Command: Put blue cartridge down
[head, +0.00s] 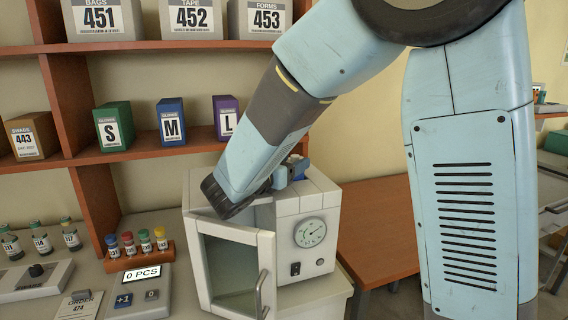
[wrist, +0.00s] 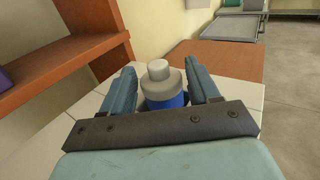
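The blue cartridge (wrist: 165,101) has a blue body and a grey stepped cap.
The incubator's glass door (head: 232,272) faces forward, with a dial on the right panel. A rack of small vials (head: 140,252) and a counter reading 0 PCS (head: 141,284) stand to the left. Shelves with boxes are behind. A brown table (head: 378,225) is clear at the right.

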